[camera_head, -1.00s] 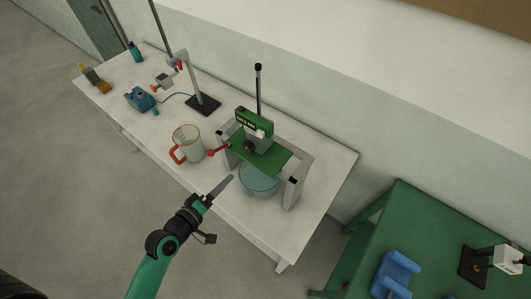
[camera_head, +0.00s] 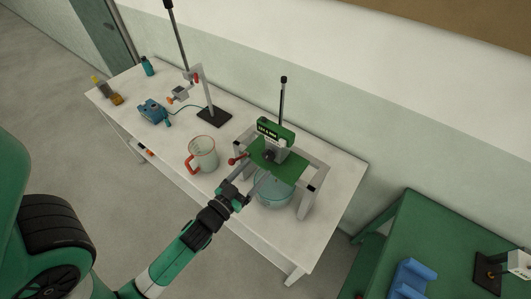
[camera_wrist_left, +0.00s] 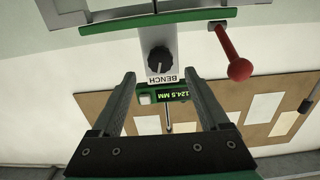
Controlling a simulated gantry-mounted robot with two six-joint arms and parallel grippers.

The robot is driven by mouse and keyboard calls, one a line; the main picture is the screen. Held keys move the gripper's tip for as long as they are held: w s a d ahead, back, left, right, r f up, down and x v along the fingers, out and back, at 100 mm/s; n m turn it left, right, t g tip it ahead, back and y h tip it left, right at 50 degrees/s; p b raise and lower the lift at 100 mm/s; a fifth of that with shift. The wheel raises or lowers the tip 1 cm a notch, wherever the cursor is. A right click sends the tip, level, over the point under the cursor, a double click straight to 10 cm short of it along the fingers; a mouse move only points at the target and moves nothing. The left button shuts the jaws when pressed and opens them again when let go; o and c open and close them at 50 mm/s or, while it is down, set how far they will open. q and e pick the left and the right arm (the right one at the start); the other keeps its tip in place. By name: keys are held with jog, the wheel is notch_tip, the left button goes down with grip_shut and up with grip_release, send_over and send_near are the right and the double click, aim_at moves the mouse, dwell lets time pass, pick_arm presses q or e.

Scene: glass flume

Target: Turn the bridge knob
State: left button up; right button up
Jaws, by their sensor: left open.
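The bridge (camera_head: 287,168) is a green plate across grey supports over a glass vessel (camera_head: 275,192) on the white table. Its black knob (camera_head: 269,156) is on the front of the carriage, below a green display box (camera_head: 276,131). In the left wrist view, which looks upside down, the round black knob (camera_wrist_left: 160,60) has a pale pointer line and a BENCH label; the display (camera_wrist_left: 175,95) reads 124.5 MM. My left gripper (camera_head: 251,188) is open and empty in front of the bridge. Its fingers (camera_wrist_left: 158,80) lie either side of the knob's line, apart from it. My right gripper is out of view.
A red-knobbed lever (camera_head: 238,160) sticks out at the bridge's left, also close by in the wrist view (camera_wrist_left: 238,66). A red-handled jug (camera_head: 203,154) stands left of the bridge. A stand (camera_head: 213,117) and blue device (camera_head: 153,111) are farther left.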

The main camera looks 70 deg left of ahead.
aim_at(266, 158)
pick_arm(q)
jog(key=p+x, duration=0.1)
jog(key=x, duration=0.4)
jog(key=shift+w+a, duration=0.2)
jog(key=shift+w, duration=0.1)
